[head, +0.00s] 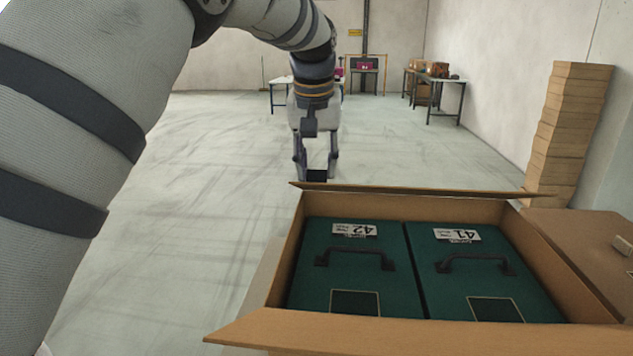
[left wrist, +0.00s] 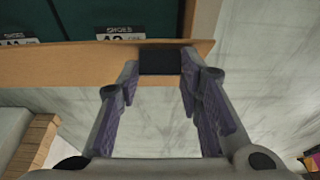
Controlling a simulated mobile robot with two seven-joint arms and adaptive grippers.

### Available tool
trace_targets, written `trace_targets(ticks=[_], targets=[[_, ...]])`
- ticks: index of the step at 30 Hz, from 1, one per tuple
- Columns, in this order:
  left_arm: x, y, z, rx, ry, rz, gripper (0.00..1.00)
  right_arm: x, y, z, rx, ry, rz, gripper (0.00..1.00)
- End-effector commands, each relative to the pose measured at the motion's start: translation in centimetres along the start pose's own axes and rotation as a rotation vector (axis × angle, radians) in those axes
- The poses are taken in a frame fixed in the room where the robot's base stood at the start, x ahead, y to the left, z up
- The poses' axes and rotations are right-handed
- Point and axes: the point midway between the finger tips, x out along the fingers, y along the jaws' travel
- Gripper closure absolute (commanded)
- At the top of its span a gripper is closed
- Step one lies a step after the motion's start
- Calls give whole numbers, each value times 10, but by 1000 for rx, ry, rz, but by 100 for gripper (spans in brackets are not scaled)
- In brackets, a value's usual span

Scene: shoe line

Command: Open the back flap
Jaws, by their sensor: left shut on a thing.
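An open cardboard box (head: 283,262) stands at the lower right of the head view. Its back flap (head: 430,190) shows as a thin, nearly edge-on strip along the far rim. In the left wrist view the back flap (left wrist: 65,68) sticks out from the rim. My left gripper (head: 317,170) is beyond the far left part of this flap, pointing down. In the left wrist view its fingers (left wrist: 160,75) are closed on a dark block-like tab (left wrist: 160,62) at the flap's edge. The right gripper is not in view.
Two green shoe boxes (head: 345,272) (head: 487,275) with black handles fill the box. Its front flap (head: 300,328) is folded outward. A cardboard surface (head: 590,240) lies close on the right, with a tall carton stack (head: 568,130) behind. Open floor (head: 190,190) lies left.

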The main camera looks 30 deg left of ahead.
Motion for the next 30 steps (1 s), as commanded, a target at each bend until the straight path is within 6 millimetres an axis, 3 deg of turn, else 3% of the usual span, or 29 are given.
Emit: trace_targets(ticks=[9, 23, 24, 26, 30], targets=[[-4, 0, -18, -1, 10, -3, 100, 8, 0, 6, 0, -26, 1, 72], [-4, -1, -19, -1, 7, -4, 100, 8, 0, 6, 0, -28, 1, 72], [-4, -1, -19, -1, 6, -4, 58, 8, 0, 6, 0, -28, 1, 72], [-4, -1, -18, -1, 4, -4, 47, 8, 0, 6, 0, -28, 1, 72], [-5, 0, -18, 0, 4, -3, 47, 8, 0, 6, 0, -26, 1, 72]])
